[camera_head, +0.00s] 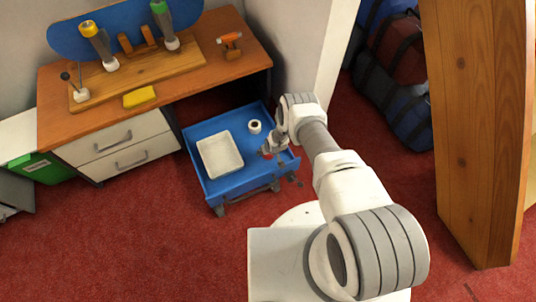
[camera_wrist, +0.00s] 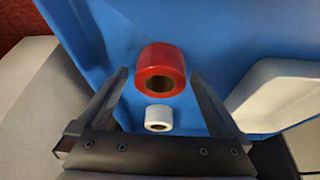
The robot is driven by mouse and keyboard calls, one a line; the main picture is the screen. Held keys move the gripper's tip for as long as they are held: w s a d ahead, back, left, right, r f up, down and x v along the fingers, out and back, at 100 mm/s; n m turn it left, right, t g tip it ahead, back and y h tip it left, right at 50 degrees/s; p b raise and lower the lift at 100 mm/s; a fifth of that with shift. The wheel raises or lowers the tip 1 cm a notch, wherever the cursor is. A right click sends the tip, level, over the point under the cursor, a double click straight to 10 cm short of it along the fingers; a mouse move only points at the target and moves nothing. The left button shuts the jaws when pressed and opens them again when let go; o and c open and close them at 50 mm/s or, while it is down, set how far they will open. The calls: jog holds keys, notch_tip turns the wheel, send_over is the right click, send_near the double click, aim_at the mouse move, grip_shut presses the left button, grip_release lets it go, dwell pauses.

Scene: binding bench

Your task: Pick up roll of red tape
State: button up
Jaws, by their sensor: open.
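The roll of red tape (camera_wrist: 161,58) stands on the blue cart top in the wrist view, its dark hole facing the camera. My gripper (camera_wrist: 158,78) is open, with one finger to the left of the red roll and one to the right. The roll appears between the fingertips; I cannot tell how far below them it lies. In the head view my gripper (camera_head: 273,147) is over the right part of the blue cart (camera_head: 205,188), and only a small red patch shows beside it.
A white roll (camera_wrist: 158,115) stands close to the red one; it also shows in the head view (camera_head: 254,127). A white tray (camera_head: 220,155) takes up the cart's left part. A wooden bench (camera_head: 190,82) with tools stands behind, and a wooden panel (camera_head: 475,130) at the right.

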jog(key=shift+w+f, duration=0.1)
jog(key=shift+f, duration=0.25)
jog(key=shift+c, duration=0.2)
jog(key=shift+r, duration=0.1)
jog(key=c, duration=1.3)
